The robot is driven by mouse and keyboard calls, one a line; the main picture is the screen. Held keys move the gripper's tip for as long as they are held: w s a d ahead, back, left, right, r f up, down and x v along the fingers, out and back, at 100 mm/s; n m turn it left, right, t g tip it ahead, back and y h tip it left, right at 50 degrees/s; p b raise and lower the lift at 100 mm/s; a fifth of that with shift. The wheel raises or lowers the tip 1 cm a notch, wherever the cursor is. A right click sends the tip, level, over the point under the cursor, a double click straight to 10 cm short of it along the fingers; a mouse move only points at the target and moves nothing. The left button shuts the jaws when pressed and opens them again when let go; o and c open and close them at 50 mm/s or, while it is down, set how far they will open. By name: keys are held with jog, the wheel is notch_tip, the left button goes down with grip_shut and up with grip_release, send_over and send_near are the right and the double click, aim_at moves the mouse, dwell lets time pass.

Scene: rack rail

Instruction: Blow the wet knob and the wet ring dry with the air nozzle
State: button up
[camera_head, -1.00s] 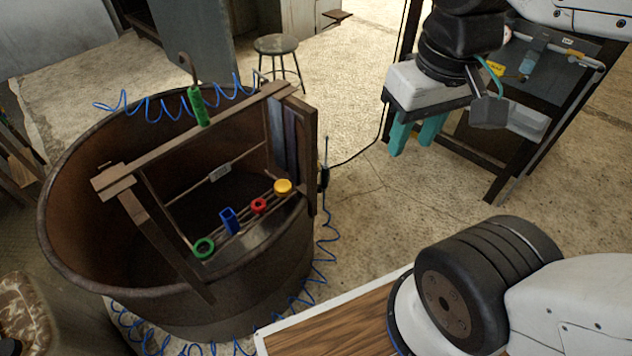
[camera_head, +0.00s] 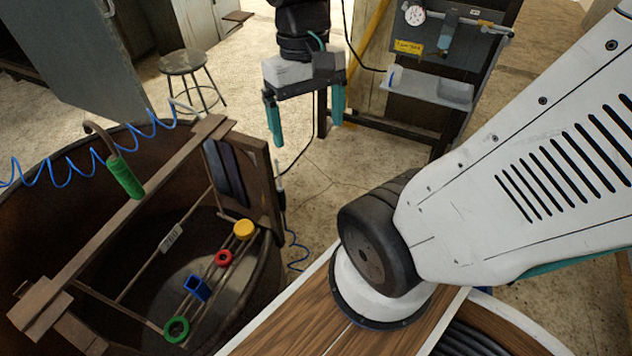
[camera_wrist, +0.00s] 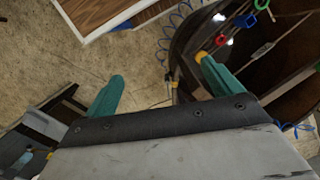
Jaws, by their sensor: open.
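A yellow knob (camera_head: 243,230), a red ring (camera_head: 223,258), a blue square piece (camera_head: 196,288) and a green ring (camera_head: 177,329) sit in a row on a thin rack inside the round tub. I cannot tell which are wet. A slim upright tool (camera_head: 281,184) with blue hose below it hangs at the rack's right side; it may be the air nozzle. My gripper (camera_head: 304,128) is open and empty, beyond and above the tub's right side. The wrist view shows its teal fingers (camera_wrist: 162,72) apart, the yellow knob (camera_wrist: 201,57) beside one fingertip.
The dark tub (camera_head: 62,160) has a wooden bar (camera_head: 125,222) across it. A stool (camera_head: 183,64) stands behind. A dark panel stand with a grey tray (camera_head: 432,86) is at the back right. Blue coiled hose (camera_head: 58,172) runs over the tub. Concrete floor lies open between tub and stand.

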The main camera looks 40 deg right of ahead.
jog(key=w+d+f+m+g+y, duration=0.1)
jog(key=w+d+f+m+y, duration=0.3)
jog(key=f, duration=0.4)
jog(key=w+d+f+m+g+y, duration=0.1)
jog(key=w+d+f+m+y, duration=0.25)
jog(key=f, duration=0.55)
jog(key=m+t+y, duration=0.5)
jog(key=m+t, duration=0.6)
jog(key=m, duration=0.3)
send_near(283, 199)
jog(key=x, duration=0.3)
jog(key=f+x, duration=0.1)
jog(key=x, duration=0.3)
jog(key=d+x, duration=0.1)
jog(key=x, duration=0.2)
jog(key=shift+w+a+f, duration=0.2)
jog(key=shift+w+f, duration=0.1)
jog(key=shift+w, duration=0.15)
jog(key=c, duration=1.7)
jog(key=shift+r, duration=0.1)
